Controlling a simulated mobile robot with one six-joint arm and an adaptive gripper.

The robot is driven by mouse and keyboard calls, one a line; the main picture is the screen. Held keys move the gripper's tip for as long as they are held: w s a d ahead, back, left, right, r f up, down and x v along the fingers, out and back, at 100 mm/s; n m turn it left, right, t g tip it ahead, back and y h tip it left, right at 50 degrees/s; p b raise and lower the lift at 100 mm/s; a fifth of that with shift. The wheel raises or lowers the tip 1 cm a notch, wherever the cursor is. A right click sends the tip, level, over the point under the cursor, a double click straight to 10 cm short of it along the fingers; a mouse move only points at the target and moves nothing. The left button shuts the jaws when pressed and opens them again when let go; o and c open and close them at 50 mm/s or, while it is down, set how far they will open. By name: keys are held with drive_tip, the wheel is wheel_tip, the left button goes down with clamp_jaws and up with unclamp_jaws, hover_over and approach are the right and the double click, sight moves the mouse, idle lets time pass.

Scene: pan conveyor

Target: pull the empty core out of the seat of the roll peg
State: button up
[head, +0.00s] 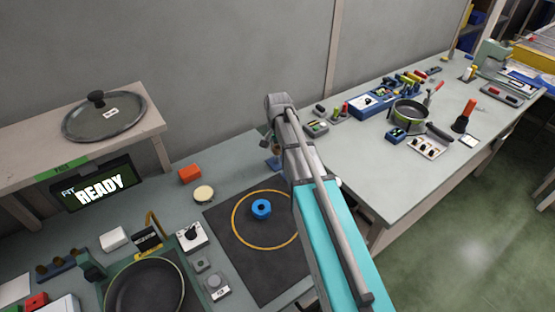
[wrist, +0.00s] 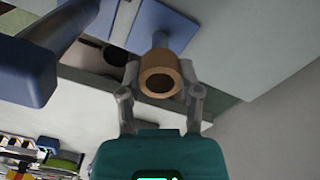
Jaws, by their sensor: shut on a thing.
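The empty core (wrist: 160,84) is a short brown cardboard tube, its open end facing the wrist camera. My gripper (wrist: 160,72) is shut on it, one finger on each side. Behind the core, in line with it, is a blue post on a blue plate (wrist: 172,22), apparently the roll peg and its seat. I cannot tell whether the core still sits in the seat or is clear of it. In the head view my arm hides most of the gripper (head: 270,143); a small blue part (head: 273,163) shows just below it.
A blue ring (head: 261,209) lies inside a yellow circle on a dark mat (head: 225,240). An orange block (head: 190,173) and a round pale disc (head: 204,194) lie left of it. A pan (head: 145,290) stands at front left. A large dark blue bar (wrist: 30,70) is close in the wrist view.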

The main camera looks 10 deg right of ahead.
wheel_tip(320, 180, up, 8)
drive_tip(key=p, duration=0.7)
drive_tip(key=shift+f, duration=0.25)
drive_tip(key=shift+r+p, duration=0.1)
drive_tip(key=shift+p, duration=0.25)
